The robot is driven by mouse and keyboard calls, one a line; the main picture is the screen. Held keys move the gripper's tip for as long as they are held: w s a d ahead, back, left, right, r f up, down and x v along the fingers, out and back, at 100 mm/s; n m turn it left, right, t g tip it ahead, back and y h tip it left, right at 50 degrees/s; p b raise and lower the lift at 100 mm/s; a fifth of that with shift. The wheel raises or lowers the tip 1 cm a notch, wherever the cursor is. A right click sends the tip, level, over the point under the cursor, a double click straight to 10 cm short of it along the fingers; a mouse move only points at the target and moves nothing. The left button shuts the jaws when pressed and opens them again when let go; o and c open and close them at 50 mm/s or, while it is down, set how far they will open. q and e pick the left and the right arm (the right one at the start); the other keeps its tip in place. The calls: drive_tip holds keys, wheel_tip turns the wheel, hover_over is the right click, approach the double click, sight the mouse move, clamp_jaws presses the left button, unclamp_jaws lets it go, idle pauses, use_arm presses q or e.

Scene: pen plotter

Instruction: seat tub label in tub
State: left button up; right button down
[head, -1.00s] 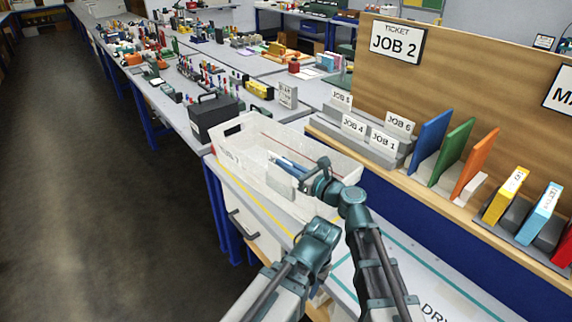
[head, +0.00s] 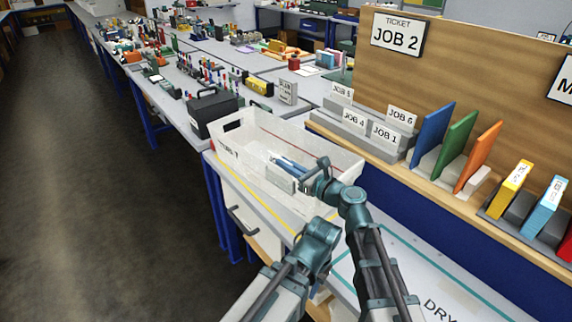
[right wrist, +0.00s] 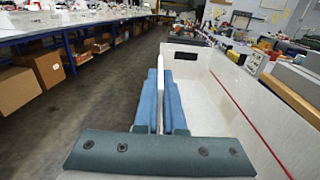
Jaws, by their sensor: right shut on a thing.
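The tub (head: 330,160) is a white, open box with a red line along its far inner side, standing on the bench. It also shows in the right wrist view (right wrist: 235,100). My right gripper (head: 290,164) has blue fingers and is shut on a thin white plate, the tub label (head: 280,178). In the right wrist view the label (right wrist: 160,90) shows edge-on between the fingers. In the head view it overlaps the tub near its front wall. I cannot tell whether it touches the wall. My left gripper is not in view.
A black case (head: 213,113) stands beyond the tub's left end. Grey holders with job cards (head: 385,133) and upright coloured boards (head: 432,135) stand along the shelf behind it. A drawer handle (head: 240,222) is below the tub. The aisle floor (head: 90,220) is clear.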

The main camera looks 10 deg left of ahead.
drive_tip(key=shift+f, duration=0.4)
drive_tip(key=c, duration=0.9)
unclamp_jaws()
drive_tip(key=shift+r, duration=0.1)
drive_tip(key=shift+c, duration=0.2)
drive_tip(key=v, duration=1.4)
drive_tip(key=shift+a, duration=0.1)
